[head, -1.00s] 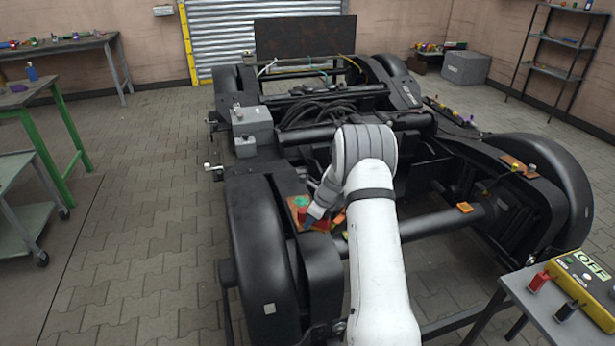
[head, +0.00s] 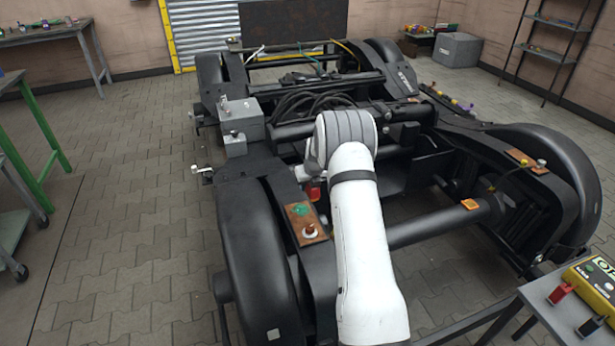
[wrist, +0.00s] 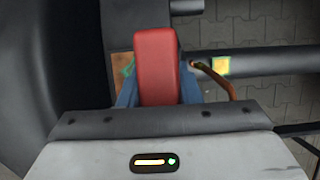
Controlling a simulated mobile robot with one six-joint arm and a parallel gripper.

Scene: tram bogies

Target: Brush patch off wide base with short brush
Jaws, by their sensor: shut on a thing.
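A brown base plate (head: 297,236) lies on the bogie frame beside the near left wheel cover. It carries a green patch (head: 300,210) at its far end and a pale round stud with a reddish-brown top (head: 310,231) at its near end. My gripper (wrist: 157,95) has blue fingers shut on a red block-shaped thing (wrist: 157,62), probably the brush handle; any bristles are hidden. The red thing also shows in the head view (head: 313,191), beyond the plate and beside my arm. In the wrist view it hides most of the plate and patch.
A second brown plate (head: 527,161) with fittings sits on the right wheel side. An orange square (head: 469,204) is on the cross shaft. Grey boxes (head: 240,118) stand on the left frame. A table with a yellow box (head: 592,280) is at the lower right.

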